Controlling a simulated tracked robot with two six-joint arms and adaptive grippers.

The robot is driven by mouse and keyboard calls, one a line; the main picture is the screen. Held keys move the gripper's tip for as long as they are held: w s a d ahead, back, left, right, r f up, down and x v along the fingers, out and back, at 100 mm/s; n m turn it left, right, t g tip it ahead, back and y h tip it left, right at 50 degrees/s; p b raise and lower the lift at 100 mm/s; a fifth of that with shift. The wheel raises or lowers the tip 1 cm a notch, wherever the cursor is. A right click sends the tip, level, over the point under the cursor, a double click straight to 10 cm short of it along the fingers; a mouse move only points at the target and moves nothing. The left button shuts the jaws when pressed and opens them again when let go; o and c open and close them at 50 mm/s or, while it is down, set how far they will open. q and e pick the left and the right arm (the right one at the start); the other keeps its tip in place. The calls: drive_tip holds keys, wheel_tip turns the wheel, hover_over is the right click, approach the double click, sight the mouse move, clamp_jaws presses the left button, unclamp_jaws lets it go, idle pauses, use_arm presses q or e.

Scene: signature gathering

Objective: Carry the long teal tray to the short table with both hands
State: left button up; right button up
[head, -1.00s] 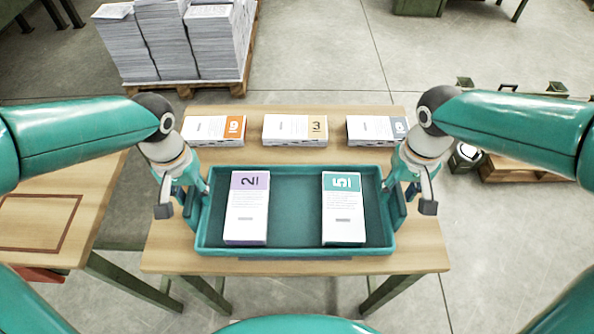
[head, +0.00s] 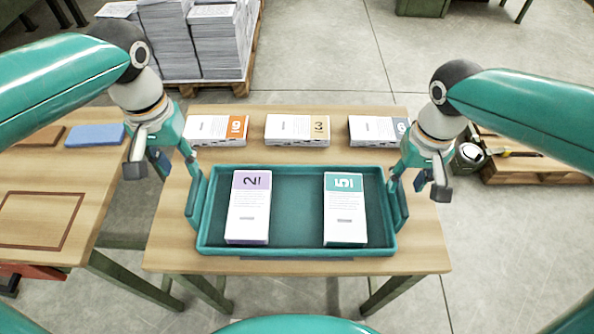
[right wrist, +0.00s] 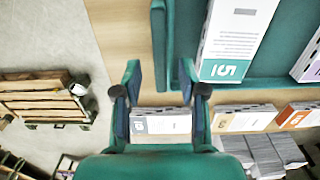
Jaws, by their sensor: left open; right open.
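The long teal tray (head: 285,252) lies on a light wooden table (head: 420,258), with a raised plate at each short end. A purple-topped paper stack marked 2 (head: 249,210) and a teal-topped stack marked 5 (head: 344,212) lie in it. My left gripper (head: 165,165) is open and empty, up and left of the tray's left end. My right gripper (head: 420,178) is open and empty by the right end. In the right wrist view the open fingers (right wrist: 160,88) are beside the tray (right wrist: 158,45), with nothing between them. I cannot tell which table is the short one.
Several paper stacks, such as the one marked 3 (head: 297,130), line the far table edge. Another wooden table (head: 75,182) at left bears a brown outlined rectangle and a blue flat object (head: 95,135). A loaded pallet (head: 215,88) stands behind; another is at right.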

wheel_tip(320, 180, up, 8)
drive_tip(key=shift+f, duration=0.2)
idle(0.5)
